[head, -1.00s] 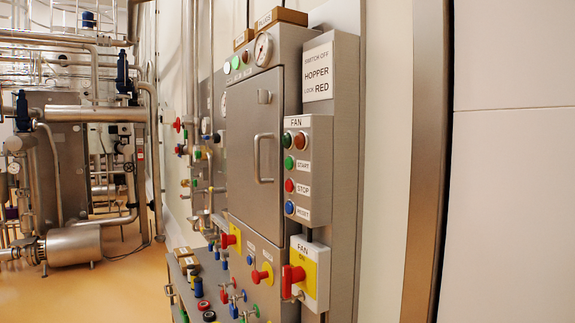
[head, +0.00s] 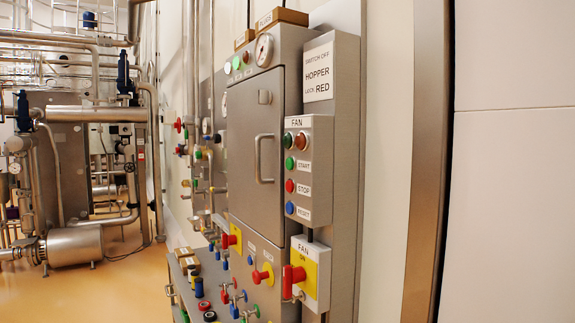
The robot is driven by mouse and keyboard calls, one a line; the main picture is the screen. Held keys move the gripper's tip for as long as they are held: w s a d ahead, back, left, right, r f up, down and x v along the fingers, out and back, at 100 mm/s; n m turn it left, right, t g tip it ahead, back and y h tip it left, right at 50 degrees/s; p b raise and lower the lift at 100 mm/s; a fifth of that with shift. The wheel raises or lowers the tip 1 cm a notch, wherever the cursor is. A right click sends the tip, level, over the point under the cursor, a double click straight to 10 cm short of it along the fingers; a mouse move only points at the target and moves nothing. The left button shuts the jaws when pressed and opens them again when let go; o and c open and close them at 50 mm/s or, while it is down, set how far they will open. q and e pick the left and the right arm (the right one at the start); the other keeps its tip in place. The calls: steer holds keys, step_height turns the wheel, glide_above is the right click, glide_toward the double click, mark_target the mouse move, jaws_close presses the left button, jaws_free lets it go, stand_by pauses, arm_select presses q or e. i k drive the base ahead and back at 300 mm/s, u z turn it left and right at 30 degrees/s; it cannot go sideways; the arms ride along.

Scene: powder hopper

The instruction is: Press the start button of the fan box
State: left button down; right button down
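The fan box (head: 322,152) is a grey box labelled FAN, mounted on the right side of the tall grey cabinet. Its start button (head: 289,163) is green, beside the START label. Below it are the red stop button (head: 289,186) and the blue reset button (head: 290,208). Above it are two round lamps, a dark green one (head: 288,140) and a reddish-brown one (head: 301,141). Neither of my grippers shows in the head view, and nothing covers the buttons.
Under the fan box is a yellow-and-white FAN switch with a red handle (head: 293,281). A closed cabinet door (head: 255,150) with a handle is to the left. Valves and knobs crowd the ledge below. Open orange floor (head: 90,290) lies at the left.

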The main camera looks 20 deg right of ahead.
mark_target(289, 164)
steer(key=k, duration=0.7)
steer(key=u, duration=0.5)
steer(key=i, duration=1.2)
steer(key=z, duration=0.25)
